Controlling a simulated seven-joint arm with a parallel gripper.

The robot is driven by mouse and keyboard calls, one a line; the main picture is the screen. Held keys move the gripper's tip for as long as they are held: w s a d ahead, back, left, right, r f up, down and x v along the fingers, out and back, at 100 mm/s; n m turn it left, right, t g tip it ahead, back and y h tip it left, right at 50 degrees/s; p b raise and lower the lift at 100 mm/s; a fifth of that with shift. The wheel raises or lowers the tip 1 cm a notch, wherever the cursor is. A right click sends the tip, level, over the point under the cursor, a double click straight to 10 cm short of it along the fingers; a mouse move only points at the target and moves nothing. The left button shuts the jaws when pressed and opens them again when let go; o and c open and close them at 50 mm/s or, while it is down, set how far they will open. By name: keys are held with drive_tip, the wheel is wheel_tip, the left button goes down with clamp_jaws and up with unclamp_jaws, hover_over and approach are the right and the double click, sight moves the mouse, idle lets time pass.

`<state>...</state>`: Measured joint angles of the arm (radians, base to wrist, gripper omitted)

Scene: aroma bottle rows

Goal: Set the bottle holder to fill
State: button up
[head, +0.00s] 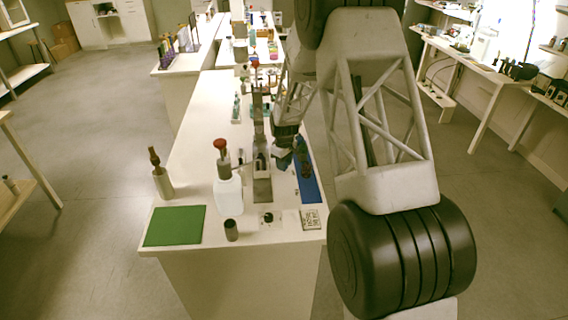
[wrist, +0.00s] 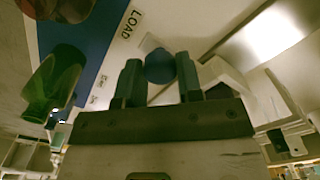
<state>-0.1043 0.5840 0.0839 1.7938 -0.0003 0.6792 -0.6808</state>
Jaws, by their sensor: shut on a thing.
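In the wrist view my gripper (wrist: 160,82) has its two dark fingers shut on a blue round knob (wrist: 160,66), which I take to be the bottle holder's handle. The knob sits beside a white strip lettered LOAD (wrist: 131,22); no FILL lettering is readable. In the head view my gripper (head: 281,150) is low over the counter, between a grey metal stand (head: 262,189) and a blue panel (head: 310,190). The knob and the rest of the holder cannot be made out there. A green bottle (wrist: 50,88) shows left of my fingers in the wrist view.
A white bottle with a red top (head: 228,196) stands left of the stand. A green mat (head: 175,226), a dark cylinder (head: 231,231) and a printed card (head: 311,219) lie along the near edge. A brown bottle (head: 161,183) stands at the left edge. Several small items stand farther back.

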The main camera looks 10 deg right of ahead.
drive_tip(key=shift+s, duration=5.75)
clamp_jaws()
drive_tip(key=o, duration=1.1)
unclamp_jaws()
drive_tip(key=shift+r, duration=3.9)
